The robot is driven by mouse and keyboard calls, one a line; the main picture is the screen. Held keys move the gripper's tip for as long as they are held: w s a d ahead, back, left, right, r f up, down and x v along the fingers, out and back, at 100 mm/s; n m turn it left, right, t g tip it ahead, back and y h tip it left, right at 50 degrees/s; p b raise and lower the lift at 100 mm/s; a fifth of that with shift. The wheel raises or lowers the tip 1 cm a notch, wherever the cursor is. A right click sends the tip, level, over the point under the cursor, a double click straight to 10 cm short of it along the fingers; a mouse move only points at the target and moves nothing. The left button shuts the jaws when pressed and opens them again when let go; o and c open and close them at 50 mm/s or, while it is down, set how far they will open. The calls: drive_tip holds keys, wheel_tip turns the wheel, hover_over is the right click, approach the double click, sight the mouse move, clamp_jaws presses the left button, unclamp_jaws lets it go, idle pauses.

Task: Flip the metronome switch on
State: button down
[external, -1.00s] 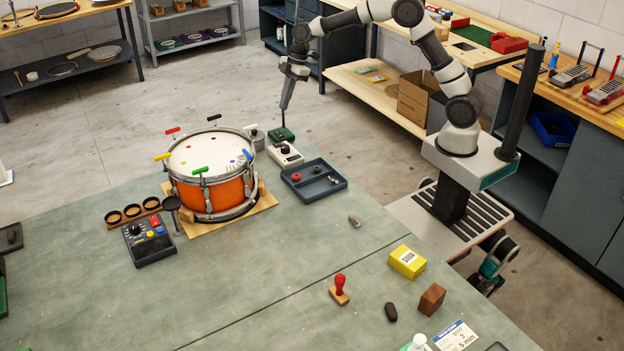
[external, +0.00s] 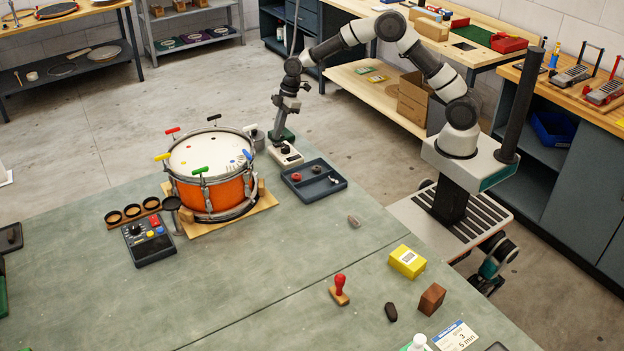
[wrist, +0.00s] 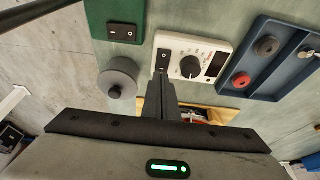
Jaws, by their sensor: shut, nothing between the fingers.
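The white box (external: 292,158) with a dial, which looks like the metronome, sits at the far edge of the bench. In the wrist view the white box (wrist: 220,47) shows its round dial, a dark display and a black rocker switch (wrist: 163,60) at its left end. My gripper (wrist: 160,84) is shut and empty, its tips just below the rocker in the picture. I cannot tell whether they touch it. In the external view my gripper (external: 276,137) is low at the boxes' left side. The rocker's on or off position is unclear.
A green box (wrist: 101,22) with a similar black rocker stands beside the white one. A grey round knobbed object (wrist: 118,84) is close left of the fingers. A blue tray (external: 323,193) lies to the right, and the orange drum (external: 222,192) to the left.

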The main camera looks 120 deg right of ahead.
sight(279, 144)
drive_tip(key=shift+x, duration=1)
drive_tip(key=shift+s, duration=0.2)
drive_tip(key=shift+w+a+p, duration=0.1)
drive_tip(key=shift+p, duration=0.2)
drive_tip(key=shift+f, duration=0.25)
